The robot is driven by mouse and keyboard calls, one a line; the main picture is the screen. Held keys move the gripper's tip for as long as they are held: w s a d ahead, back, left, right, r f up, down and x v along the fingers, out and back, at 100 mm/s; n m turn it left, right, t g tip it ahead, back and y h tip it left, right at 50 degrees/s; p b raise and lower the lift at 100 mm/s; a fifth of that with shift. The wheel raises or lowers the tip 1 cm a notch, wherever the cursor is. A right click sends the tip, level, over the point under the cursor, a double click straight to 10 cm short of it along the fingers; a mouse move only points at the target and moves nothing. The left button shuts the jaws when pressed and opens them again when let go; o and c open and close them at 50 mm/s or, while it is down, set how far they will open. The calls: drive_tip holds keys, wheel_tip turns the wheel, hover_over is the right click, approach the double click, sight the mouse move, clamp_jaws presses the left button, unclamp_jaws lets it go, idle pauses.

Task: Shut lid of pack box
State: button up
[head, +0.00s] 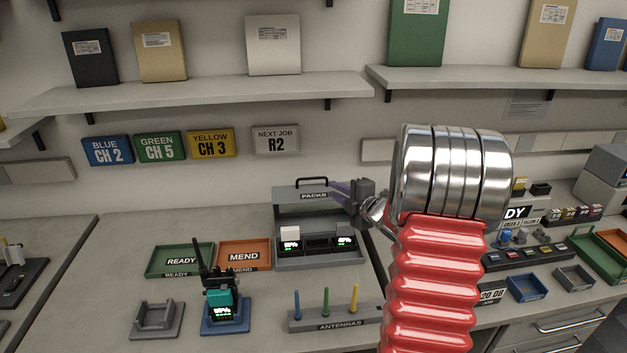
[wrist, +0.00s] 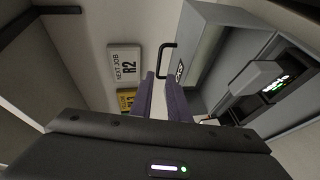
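The grey pack box (head: 320,264) stands on the bench, its lid (head: 290,211) raised at the back. The lid has a PACKS label and a black handle (head: 312,181) along its top edge. Packs with lit green displays sit inside the box. My gripper (head: 341,189) is beside the lid's upper right; I cannot tell if it touches. In the wrist view its purple fingers (wrist: 163,90) are apart with nothing held between them. There the handle (wrist: 164,60) is just beyond the fingertips and the lid (wrist: 205,45) is to their right.
A green READY tray (head: 180,260), an orange MEND tray (head: 244,255) and a radio in a blue stand (head: 225,315) are left of the box. The antenna rack (head: 335,318) is in front. A shelf (head: 190,92) hangs above.

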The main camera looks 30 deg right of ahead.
sight(313, 178)
drive_tip(key=x, duration=1.3)
drive_tip(key=shift+w+f, duration=0.1)
drive_tip(key=shift+w, duration=0.25)
drive_tip(key=shift+c, duration=0.2)
clamp_jaws()
drive_tip(key=shift+f, duration=0.2)
idle(0.6)
